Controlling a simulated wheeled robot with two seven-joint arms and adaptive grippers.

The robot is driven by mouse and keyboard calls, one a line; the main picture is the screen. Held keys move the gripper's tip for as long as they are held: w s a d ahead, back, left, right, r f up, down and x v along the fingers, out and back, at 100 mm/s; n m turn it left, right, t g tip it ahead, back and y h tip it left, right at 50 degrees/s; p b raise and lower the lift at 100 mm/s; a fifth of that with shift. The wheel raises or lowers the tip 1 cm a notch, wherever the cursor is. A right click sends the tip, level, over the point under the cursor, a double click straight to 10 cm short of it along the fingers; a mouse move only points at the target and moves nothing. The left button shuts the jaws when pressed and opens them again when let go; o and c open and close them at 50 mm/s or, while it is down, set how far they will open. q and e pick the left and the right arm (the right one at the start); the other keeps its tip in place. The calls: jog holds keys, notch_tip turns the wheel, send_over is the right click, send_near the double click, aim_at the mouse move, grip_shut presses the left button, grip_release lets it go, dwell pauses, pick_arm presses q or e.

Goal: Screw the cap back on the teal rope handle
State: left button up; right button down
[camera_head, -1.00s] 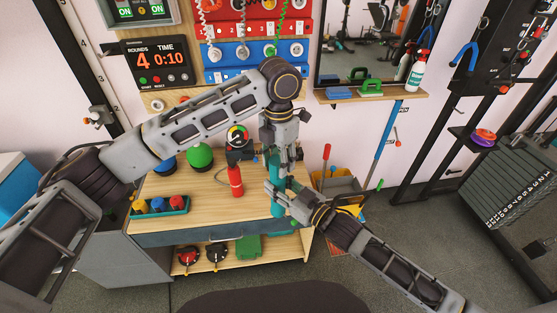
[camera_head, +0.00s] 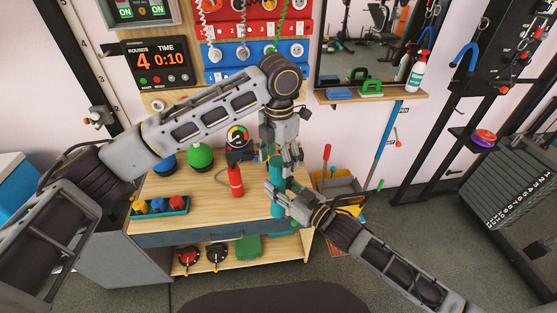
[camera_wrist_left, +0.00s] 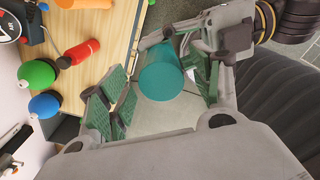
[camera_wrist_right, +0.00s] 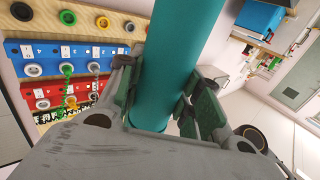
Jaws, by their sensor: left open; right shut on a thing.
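The teal rope handle (camera_head: 277,204) stands roughly upright near the right front corner of the workbench. My right gripper (camera_head: 278,190) is shut on its side, and the right wrist view shows the teal tube (camera_wrist_right: 182,60) between the fingers. My left gripper (camera_head: 284,156) is above, pointing down, with its fingers open around the upper end. In the left wrist view the round teal end (camera_wrist_left: 160,82) lies between the spread pads, with gaps visible. I cannot make out a seam between cap and handle.
A red bottle (camera_head: 235,180), a green ball (camera_head: 200,156) and a tray of small coloured items (camera_head: 160,206) sit on the workbench (camera_head: 215,210) to the left. A bin (camera_head: 338,187) with tools stands right of the bench. The bench's middle front is clear.

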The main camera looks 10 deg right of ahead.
pick_arm(q)
jog(key=shift+r, duration=1.9)
jog(key=shift+c, duration=0.2)
